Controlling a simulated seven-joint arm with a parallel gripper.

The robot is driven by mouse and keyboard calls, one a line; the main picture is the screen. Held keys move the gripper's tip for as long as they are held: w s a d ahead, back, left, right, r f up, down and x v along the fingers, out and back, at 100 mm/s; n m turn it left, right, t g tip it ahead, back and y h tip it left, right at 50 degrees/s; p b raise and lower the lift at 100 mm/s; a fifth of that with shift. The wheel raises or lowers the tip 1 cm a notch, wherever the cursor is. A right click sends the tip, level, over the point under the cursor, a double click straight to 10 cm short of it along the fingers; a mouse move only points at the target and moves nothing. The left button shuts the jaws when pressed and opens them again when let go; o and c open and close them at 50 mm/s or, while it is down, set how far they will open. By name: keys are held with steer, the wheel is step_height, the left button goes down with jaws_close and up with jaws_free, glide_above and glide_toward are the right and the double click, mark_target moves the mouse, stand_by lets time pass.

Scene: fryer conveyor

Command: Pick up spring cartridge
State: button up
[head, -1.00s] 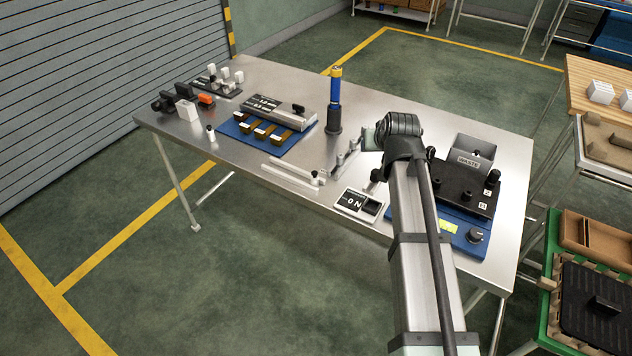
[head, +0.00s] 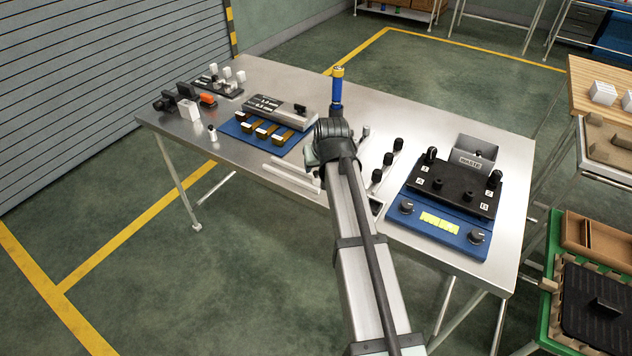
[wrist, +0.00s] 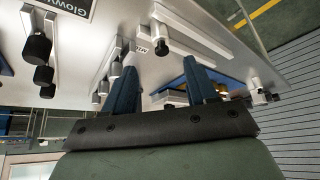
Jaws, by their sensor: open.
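An upright blue cylinder with a yellow top (head: 337,92), which looks like the spring cartridge, stands toward the back of the steel table. My gripper's fingers are hidden behind the wrist there. In the wrist view my gripper (wrist: 158,70) shows two blue fingers spread apart, with nothing held between them. I cannot make out the cartridge in the wrist view, so its distance from the fingers is unclear.
Black knobs (head: 387,159) stand beside my arm. A blue mat with brown blocks (head: 262,128) and a grey gauge block (head: 270,112) lie to the left.

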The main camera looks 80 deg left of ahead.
mark_target(316, 172)
steer(key=shift+s+x, duration=0.2)
steer(key=shift+x, duration=3.1)
steer(key=shift+d+f, duration=0.1)
steer(key=shift+d, duration=0.1)
jaws_close()
